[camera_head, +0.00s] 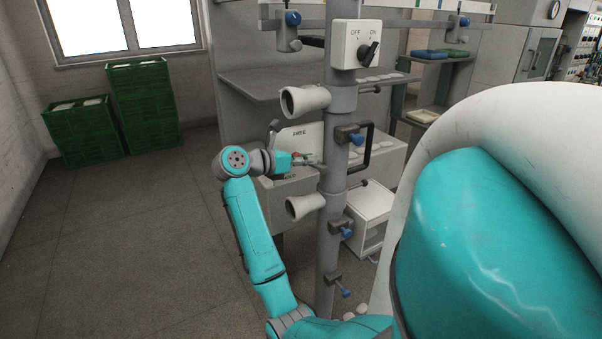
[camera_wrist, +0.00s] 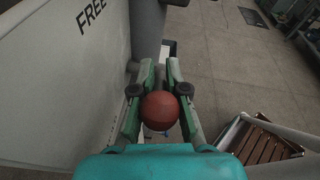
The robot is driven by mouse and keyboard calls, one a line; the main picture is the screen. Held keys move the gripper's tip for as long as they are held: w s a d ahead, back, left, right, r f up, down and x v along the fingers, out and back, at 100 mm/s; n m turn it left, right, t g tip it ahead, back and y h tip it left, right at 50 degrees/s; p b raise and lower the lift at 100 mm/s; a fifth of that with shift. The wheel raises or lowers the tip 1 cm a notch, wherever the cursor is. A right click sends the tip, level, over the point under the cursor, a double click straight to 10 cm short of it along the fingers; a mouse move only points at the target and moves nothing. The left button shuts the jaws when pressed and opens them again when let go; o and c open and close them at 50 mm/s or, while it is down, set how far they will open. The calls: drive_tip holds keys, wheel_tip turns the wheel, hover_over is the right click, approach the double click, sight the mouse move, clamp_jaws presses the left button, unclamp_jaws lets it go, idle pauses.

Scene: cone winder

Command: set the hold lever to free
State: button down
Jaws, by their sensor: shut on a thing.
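A pale plate (camera_head: 303,136) reads FREE at its top and has a partly hidden word, probably HOLD, lower down near my arm. In the wrist view the plate (camera_wrist: 45,90) fills the left side with FREE at its top. The hold lever's red ball knob (camera_wrist: 160,110) sits between the fingers of my gripper (camera_wrist: 160,105), which is shut on it. In the head view my gripper (camera_head: 300,160) is in front of the plate, between the two words; a little red of the knob shows there. The lever's shaft is mostly hidden.
A grey post (camera_head: 338,110) stands close to the right of my gripper, with pale cones (camera_head: 303,101) above and below it. An OFF/ON switch box (camera_head: 356,45) is higher on the post. Green crates (camera_head: 142,105) stand at the far left. Floor at the left is clear.

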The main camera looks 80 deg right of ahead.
drive_tip(key=shift+s+d+r+t+y, duration=0.25)
drive_tip(key=shift+r+t+y, duration=0.15)
drive_tip(key=shift+t+y, duration=0.2)
drive_tip(key=c, duration=1.2)
unclamp_jaws()
drive_tip(key=v, duration=1.2)
